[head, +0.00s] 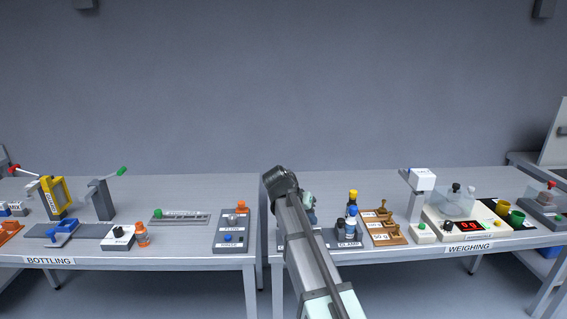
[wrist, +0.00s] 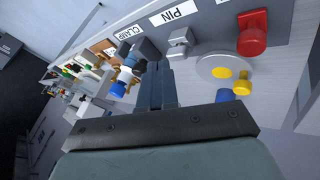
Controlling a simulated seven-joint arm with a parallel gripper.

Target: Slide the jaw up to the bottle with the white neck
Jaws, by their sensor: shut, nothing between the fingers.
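The clamp stands on the right bench, marked by its CLAMP label (head: 350,244), which also shows in the wrist view (wrist: 129,32). A dark block, seemingly the jaw (wrist: 147,50), is beside a blue-capped bottle (wrist: 118,88) with a pale part near its neck. In the head view a blue-capped bottle (head: 351,222) stands by the clamp, with a yellow-capped one (head: 353,196) behind it. I cannot make out the white neck clearly there. My gripper (wrist: 157,68) is shut and empty, its tips near the jaw in the picture; contact is unclear. My arm hides it in the head view.
In the wrist view a grey pin block (wrist: 180,42), a red knob (wrist: 252,32) and a disc (wrist: 212,66) with yellow and blue parts lie right of my fingers. A gap separates the benches.

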